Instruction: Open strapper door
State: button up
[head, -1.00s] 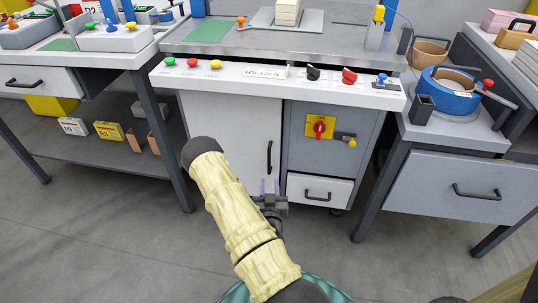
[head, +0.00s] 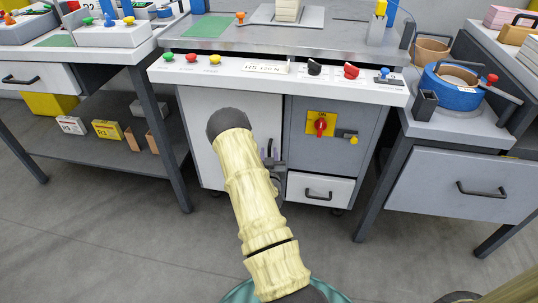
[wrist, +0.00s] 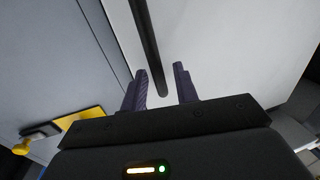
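The strapper's white door (head: 207,125) is closed on the left of the machine front, partly hidden behind my arm. Its black vertical bar handle (wrist: 148,45) shows in the wrist view, its lower end between my gripper's two fingers. My gripper (wrist: 160,88) is open, with a gap on both sides of the handle and no clear contact. In the head view my gripper (head: 273,155) is at the door's right edge, and it hides most of the handle.
Right of the door is a grey panel with a red rotary switch (head: 320,124) and a yellow-tipped latch (head: 352,138). A small white drawer (head: 319,189) sits below it. A side table with a grey drawer (head: 460,187) stands right. The floor in front is clear.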

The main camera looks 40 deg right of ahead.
jog(key=shift+w+d, duration=0.4)
jog(key=shift+w, duration=0.05)
jog(key=shift+c, duration=0.2)
grip_shut()
jog(key=shift+a, duration=0.1)
jog(key=shift+s, duration=0.1)
